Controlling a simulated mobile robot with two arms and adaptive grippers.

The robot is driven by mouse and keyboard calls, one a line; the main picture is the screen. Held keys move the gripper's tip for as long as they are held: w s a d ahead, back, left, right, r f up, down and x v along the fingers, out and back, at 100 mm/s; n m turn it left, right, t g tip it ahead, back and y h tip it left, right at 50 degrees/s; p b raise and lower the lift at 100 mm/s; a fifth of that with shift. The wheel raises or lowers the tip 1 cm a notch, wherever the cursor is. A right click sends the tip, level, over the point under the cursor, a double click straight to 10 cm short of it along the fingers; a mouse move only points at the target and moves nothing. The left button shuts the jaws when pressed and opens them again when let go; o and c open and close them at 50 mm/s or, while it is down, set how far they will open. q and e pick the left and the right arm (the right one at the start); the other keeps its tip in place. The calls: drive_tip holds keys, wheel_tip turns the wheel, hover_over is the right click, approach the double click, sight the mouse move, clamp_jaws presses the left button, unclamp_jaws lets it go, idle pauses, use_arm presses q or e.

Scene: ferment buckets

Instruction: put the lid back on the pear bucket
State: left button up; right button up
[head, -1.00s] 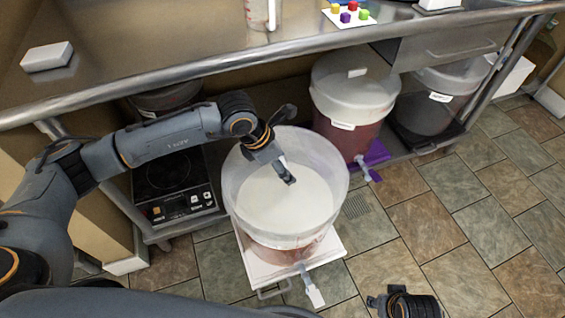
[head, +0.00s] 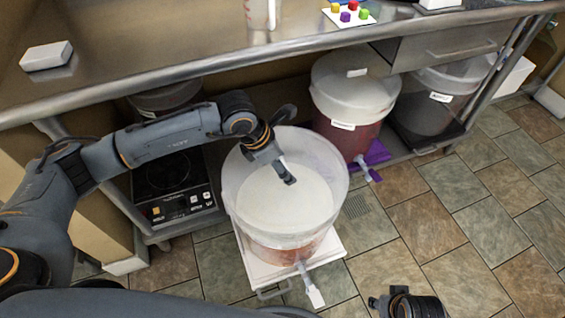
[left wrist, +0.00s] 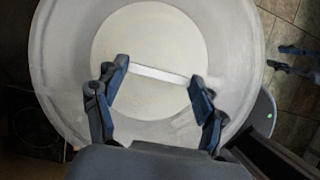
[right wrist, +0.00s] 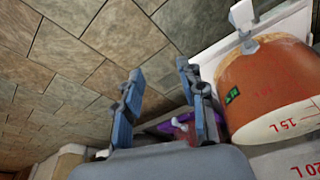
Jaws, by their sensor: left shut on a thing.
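The large translucent bucket (head: 292,243), with orange-red contents low down, stands on a white platform with its tap to the front. Its label is not readable. A pale round lid (left wrist: 150,35) with a white bar handle (left wrist: 158,75) lies under my left gripper (head: 288,179). That gripper is shut on the handle, near the middle of the bucket's round top. I cannot tell whether the lid rests on the rim or hangs just above it. My right gripper (head: 373,302) is open and empty, low in front of the bucket; its fingers show in the right wrist view (right wrist: 158,72).
A lidded bucket with red contents (head: 352,135) stands behind right on a purple mat (head: 375,155), and a darker one (head: 425,115) is farther right. A hot plate (head: 175,180) is at left. The steel table edge (head: 200,82) runs above. The tiled floor at right is clear.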

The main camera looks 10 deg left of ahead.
drive_tip(key=shift+w+r, duration=0.2)
drive_tip(key=shift+r, duration=0.4)
drive_tip(key=shift+r, duration=0.15)
use_arm(q)
drive_tip(key=o, duration=1.5)
use_arm(e)
drive_tip(key=shift+s, duration=0.1)
use_arm(q)
drive_tip(key=shift+o, duration=0.2)
drive_tip(key=shift+r, duration=0.15)
